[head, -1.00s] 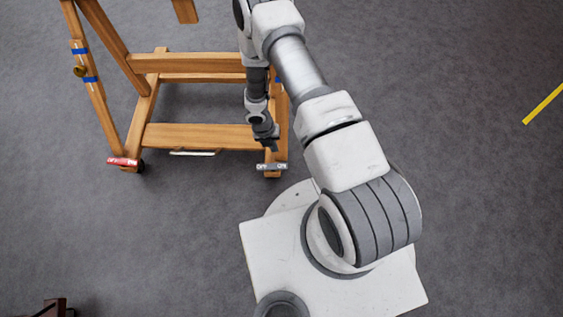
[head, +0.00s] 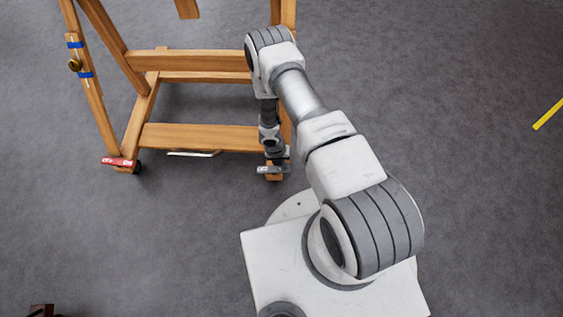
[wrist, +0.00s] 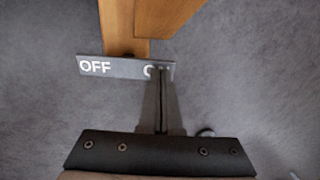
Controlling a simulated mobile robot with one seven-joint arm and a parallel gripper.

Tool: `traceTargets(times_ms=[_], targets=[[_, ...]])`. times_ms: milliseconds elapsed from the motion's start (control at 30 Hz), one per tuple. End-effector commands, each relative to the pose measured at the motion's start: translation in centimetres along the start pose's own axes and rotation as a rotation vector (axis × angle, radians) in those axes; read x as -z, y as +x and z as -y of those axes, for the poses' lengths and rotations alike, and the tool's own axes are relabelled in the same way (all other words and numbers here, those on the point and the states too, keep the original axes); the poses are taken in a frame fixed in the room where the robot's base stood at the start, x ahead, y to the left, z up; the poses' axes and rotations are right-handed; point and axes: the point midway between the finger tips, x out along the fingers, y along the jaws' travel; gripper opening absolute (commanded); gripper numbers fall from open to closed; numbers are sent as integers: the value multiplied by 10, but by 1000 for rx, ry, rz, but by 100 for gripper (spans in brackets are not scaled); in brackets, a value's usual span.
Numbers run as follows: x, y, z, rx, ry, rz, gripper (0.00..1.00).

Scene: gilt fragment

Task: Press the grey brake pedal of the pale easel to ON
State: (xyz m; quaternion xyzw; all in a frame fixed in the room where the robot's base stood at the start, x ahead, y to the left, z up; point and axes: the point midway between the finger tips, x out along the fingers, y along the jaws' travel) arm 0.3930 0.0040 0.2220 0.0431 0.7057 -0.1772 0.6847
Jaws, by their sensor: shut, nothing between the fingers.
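The pale wooden easel (head: 200,138) stands on the grey floor in the head view. Its grey brake pedal (head: 264,170) is at the foot of the right leg, partly behind my gripper (head: 286,158). In the wrist view the pedal (wrist: 110,67) is a grey bar with OFF on its left half and ON on its right half. My gripper (wrist: 161,72) is shut and empty. Its fingertips overlap the ON half and hide part of that word. I cannot tell whether they touch it.
A red pedal (head: 117,162) is at the easel's left foot, beside a dark caster (head: 138,167). A thin white item (head: 193,153) lies under the lower crossbar. A yellow strip (head: 548,114) is on the floor at right. A dark brown object (head: 42,310) is at bottom left.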

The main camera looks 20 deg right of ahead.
Motion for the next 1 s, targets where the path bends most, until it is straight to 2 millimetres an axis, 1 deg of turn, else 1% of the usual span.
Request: traceTargets(times_ms=[467, 933, 967, 1000], targets=[[1, 1, 1, -11, 0, -1, 0], [1, 5, 6, -205, -1, -1, 0], [1, 8, 7, -216, -3, -1, 0], [1, 16, 9, -232, -1, -3, 0]])
